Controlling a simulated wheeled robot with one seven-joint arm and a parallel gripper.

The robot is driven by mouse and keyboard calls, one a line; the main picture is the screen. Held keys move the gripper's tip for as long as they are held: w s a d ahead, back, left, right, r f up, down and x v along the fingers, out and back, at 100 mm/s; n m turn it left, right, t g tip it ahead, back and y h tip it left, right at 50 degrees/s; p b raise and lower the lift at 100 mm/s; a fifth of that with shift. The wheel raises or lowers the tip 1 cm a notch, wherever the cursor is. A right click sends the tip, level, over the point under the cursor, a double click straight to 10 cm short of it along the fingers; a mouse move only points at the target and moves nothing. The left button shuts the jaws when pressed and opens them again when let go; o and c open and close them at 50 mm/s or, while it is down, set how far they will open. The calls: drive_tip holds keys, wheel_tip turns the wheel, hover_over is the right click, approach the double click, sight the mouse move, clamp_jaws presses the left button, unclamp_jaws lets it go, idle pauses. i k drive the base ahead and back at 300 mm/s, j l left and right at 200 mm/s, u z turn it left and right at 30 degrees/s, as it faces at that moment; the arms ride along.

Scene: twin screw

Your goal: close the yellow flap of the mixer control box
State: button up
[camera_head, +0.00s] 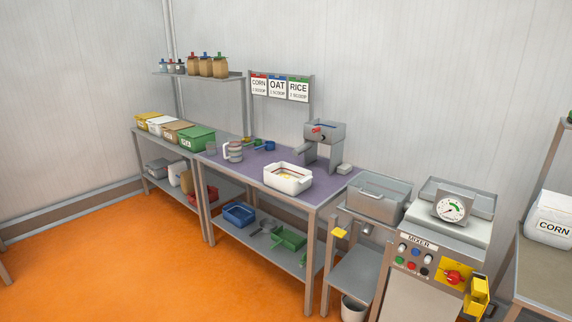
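The mixer control box (412,278) stands at the lower right, with a "MIXER" label and several coloured buttons on its sloped face. A red knob (453,277) sits on a yellow plate (446,264) at the right of that face. The yellow flap (479,290) stands open at the right edge of the box, beside the plate, and leaves the red knob uncovered. Its lower end is near the bottom of the picture. My gripper is not in view.
A dial scale (452,207) and a grey metal bin (378,198) are behind the control box. A table with a white "CORN" tub (549,220) stands close on the right. A purple-topped bench (250,168) is to the left. The orange floor (120,255) is clear at the left.

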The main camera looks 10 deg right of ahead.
sight(477, 299)
drive_tip(key=z, duration=1.1)
drive_tip(key=i+l, duration=0.15)
drive_tip(key=i, duration=0.3)
drive_tip(key=i+l, duration=0.15)
drive_tip(key=i, duration=0.3)
drive_tip(key=i+l, duration=0.15)
drive_tip(key=i, duration=0.3)
